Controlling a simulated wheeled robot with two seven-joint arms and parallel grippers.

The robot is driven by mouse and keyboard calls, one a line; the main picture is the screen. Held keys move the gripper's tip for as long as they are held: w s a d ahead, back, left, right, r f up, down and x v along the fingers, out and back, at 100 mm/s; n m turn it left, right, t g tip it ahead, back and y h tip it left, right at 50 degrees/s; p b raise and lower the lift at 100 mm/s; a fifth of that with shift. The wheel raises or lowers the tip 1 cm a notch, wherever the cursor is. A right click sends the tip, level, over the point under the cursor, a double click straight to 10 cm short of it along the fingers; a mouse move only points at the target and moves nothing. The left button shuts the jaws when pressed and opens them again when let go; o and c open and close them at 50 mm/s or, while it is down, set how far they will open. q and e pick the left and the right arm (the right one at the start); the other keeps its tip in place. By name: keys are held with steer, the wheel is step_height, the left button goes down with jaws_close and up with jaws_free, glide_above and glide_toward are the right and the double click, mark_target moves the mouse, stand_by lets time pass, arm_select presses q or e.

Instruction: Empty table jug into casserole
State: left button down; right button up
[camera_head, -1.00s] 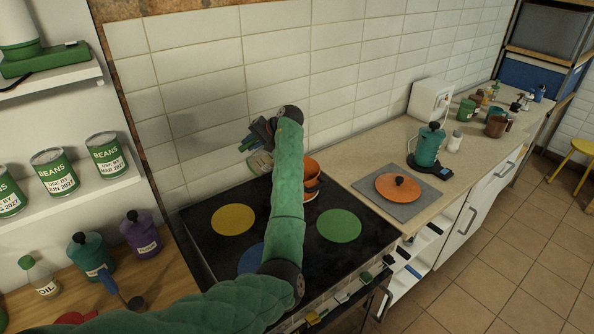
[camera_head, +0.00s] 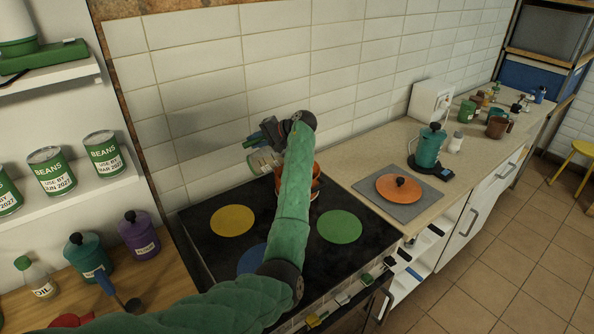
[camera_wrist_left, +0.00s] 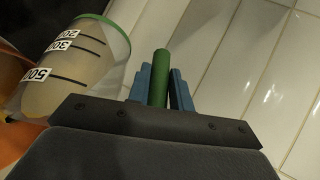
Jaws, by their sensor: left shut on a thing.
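My left gripper (camera_head: 270,133) is above the back of the hob, by the tiled wall. It is shut on the green handle of the table jug (camera_head: 263,161). In the left wrist view the handle (camera_wrist_left: 160,78) stands between the blue fingers (camera_wrist_left: 160,88). The jug is see-through with a green edge and number marks, and it also shows there (camera_wrist_left: 72,70). It looks tilted; its contents are unclear. The orange casserole (camera_head: 317,187) stands on the back right of the hob, partly hidden by my arm. The jug is near it, up and to the left in the head view.
The black hob (camera_head: 275,215) has yellow, green and blue discs. An orange lid (camera_head: 398,188) lies on a grey mat right of it, with a teal pot (camera_head: 430,147) behind. Shelves with bean cans (camera_head: 52,171) stand left. The tiled wall is close behind my gripper.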

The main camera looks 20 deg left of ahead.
arm_select(q)
steer(key=shift+s+d+r, duration=0.15)
steer(key=shift+r, duration=0.05)
steer(key=shift+d, duration=0.1)
steer(key=shift+w, duration=0.35)
steer(key=shift+s+d+r+y, duration=0.15)
steer(key=shift+s+r+y, duration=0.05)
steer(key=shift+r+y, duration=0.1)
steer(key=shift+w+d, duration=0.15)
steer(key=shift+w, duration=0.2)
